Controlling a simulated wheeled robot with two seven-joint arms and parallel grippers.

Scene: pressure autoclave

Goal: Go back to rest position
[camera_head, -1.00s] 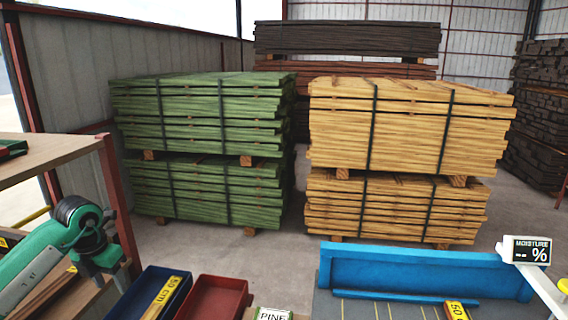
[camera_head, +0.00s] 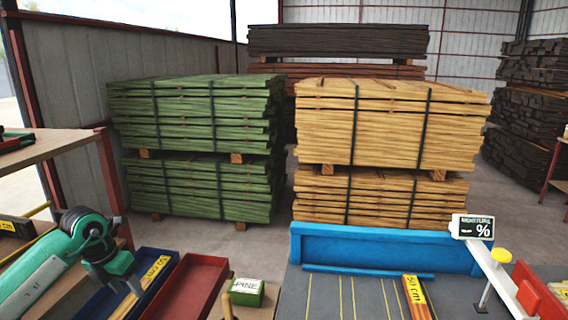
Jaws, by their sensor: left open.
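My left arm, green and white, comes in from the lower left. Its dark gripper (camera_head: 132,286) hangs over the blue tray (camera_head: 97,301), pointing down; it is open and I see nothing held in it. The fingertips are small and partly lost against the tray. My right gripper is not in this view.
A red tray (camera_head: 190,288) and a green PINE box (camera_head: 247,291) stand right of the blue tray. A grey bench with a blue back wall (camera_head: 385,248) bears a 50 cm piece (camera_head: 415,296). A moisture display (camera_head: 472,227) stands at right. Green (camera_head: 195,120) and yellow (camera_head: 385,125) lumber stacks stand behind.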

